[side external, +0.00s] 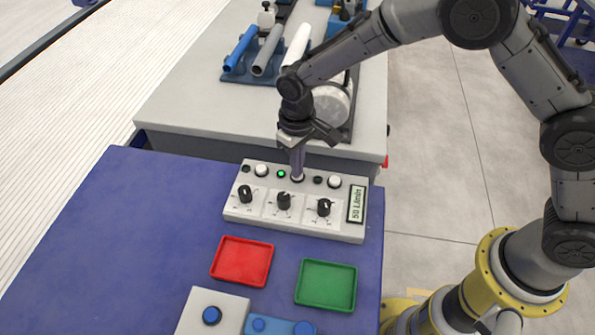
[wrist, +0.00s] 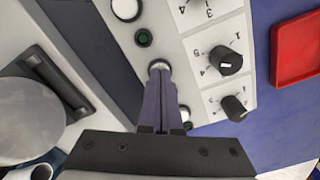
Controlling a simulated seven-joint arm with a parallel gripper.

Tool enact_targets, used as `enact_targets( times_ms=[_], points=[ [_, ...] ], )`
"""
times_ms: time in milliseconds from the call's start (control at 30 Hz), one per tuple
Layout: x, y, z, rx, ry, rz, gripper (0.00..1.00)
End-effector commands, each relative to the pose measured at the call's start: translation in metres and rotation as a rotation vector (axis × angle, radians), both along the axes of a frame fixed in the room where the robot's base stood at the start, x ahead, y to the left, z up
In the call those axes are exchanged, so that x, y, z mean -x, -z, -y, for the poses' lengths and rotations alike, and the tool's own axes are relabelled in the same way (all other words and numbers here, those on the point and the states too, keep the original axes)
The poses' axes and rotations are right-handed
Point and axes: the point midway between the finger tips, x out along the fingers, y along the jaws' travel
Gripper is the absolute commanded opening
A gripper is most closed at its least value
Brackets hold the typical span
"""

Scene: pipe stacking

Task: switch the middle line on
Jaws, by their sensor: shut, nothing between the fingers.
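The white control panel (side external: 295,222) stands on the blue table with a row of lamps and round buttons above three black knobs. The middle lamp (side external: 281,174) glows green in the side view; in the wrist view (wrist: 143,38) it looks darker green. The left lamp (side external: 246,168) and right lamp (side external: 317,180) are dark. My gripper (side external: 297,174) is shut and empty, pointing down, its tips at the middle button, which they mostly cover. The button's pale rim shows at the tips in the wrist view (wrist: 160,64). Whether it is pressed in, I cannot tell. The middle knob (side external: 284,201) is just in front.
The left white button (side external: 261,170) and right white button (side external: 334,182) flank the tips. A display (side external: 356,204) reads 50 L/min. A red tray (side external: 242,261) and a green tray (side external: 326,285) lie in front. A grey bench (side external: 190,110) with pipes stands behind.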

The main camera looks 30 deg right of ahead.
Motion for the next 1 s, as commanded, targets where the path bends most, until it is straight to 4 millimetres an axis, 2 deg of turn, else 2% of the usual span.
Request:
enact_targets(
  times_ms=[800, 1000],
  points=[
    [-0.001, -0.059, 0.0, -0.001, 0.0, 0.003, 0.0],
    [0.0, -0.068, 0.0, 0.0, 0.0, 0.001, 0.0]
  ],
)
